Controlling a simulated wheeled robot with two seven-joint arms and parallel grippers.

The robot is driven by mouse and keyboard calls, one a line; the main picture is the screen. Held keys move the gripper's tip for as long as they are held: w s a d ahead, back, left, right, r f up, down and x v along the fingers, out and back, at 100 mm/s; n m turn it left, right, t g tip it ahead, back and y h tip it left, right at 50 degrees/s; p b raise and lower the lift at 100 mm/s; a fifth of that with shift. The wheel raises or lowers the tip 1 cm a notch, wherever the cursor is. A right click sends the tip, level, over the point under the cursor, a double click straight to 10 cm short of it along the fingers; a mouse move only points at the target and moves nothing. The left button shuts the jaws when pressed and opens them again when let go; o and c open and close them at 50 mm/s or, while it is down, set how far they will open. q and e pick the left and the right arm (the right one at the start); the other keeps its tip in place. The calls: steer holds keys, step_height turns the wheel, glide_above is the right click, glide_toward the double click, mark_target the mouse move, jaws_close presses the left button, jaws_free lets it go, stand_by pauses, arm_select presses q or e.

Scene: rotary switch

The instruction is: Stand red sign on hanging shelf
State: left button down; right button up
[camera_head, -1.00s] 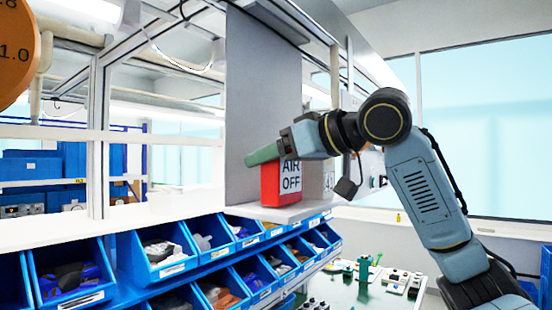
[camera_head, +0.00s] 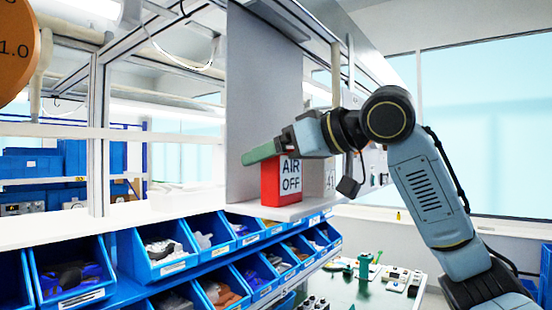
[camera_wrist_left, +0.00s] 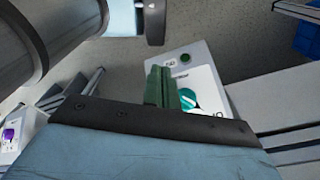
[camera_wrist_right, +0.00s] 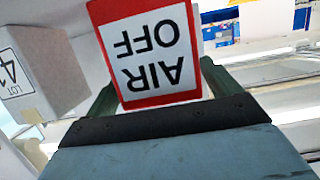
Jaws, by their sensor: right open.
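The red sign (camera_head: 284,180), with a white "AIR OFF" panel, stands upright on the hanging shelf (camera_head: 290,211) near its front end. My right gripper (camera_head: 262,153) is at the top of the sign, its green fingers reaching left past it. In the right wrist view the sign (camera_wrist_right: 150,52) appears upside down between the two spread green fingers (camera_wrist_right: 160,85), which are open. My left gripper shows only in the left wrist view, its green fingers (camera_wrist_left: 161,86) close together with nothing visible between them.
A white box marked 41 (camera_wrist_right: 40,70) stands beside the sign on the shelf. A grey panel (camera_head: 250,90) rises behind the sign. Blue bins (camera_head: 160,248) line the rack below. In the left wrist view a white box with a teal dial (camera_wrist_left: 187,98) lies beyond the fingers.

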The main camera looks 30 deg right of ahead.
steer(key=b+v, duration=0.2)
steer(key=v, duration=0.9)
steer(key=shift+s, duration=0.35)
